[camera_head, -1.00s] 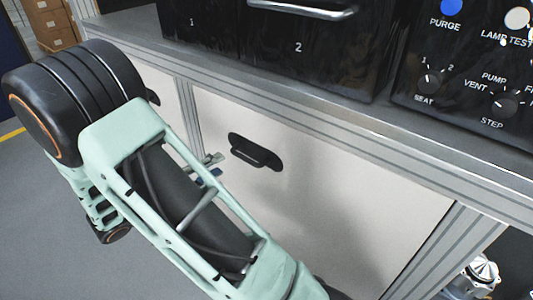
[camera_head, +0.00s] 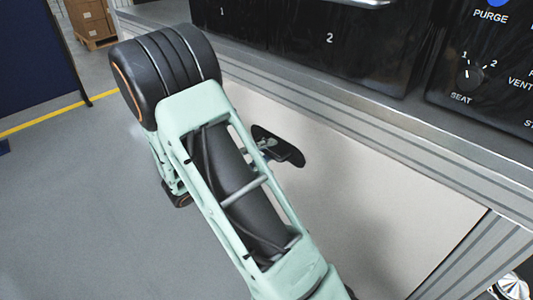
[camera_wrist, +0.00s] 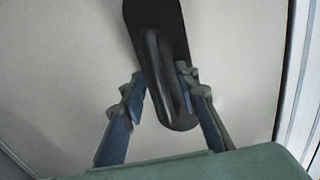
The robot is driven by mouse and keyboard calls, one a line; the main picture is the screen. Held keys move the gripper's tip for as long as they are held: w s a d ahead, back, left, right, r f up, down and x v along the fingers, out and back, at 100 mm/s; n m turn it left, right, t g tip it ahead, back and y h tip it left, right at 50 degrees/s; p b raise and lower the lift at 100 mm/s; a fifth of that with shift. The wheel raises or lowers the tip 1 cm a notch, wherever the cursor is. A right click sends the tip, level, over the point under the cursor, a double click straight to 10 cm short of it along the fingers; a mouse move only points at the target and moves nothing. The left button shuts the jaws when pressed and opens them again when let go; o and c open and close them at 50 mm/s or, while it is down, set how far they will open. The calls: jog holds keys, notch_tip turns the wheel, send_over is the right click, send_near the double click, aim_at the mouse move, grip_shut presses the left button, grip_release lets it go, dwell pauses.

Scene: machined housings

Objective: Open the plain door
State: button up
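The plain door (camera_head: 400,205) is a pale, blank panel under the bench edge. It looks closed, though my arm hides its left side. Its black handle (camera_head: 285,150) sits on a rounded dark plate near the top, partly behind my arm. In the wrist view the handle (camera_wrist: 158,70) runs up and down the picture. My gripper (camera_wrist: 162,75) has one finger on each side of the handle bar, with a gap showing on the left. The fingers are apart, and I see no clear grip. In the head view my gripper (camera_head: 265,148) is at the handle, mostly hidden.
Above the door is a metal bench edge (camera_head: 400,135) with black drawers (camera_head: 325,45) marked 1 and 2. A control panel (camera_head: 490,80) with knobs is at the right. Grey floor (camera_head: 70,200) is clear at the left, with cardboard boxes (camera_head: 92,20) behind.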

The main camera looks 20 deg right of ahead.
grip_shut()
dwell(0.5)
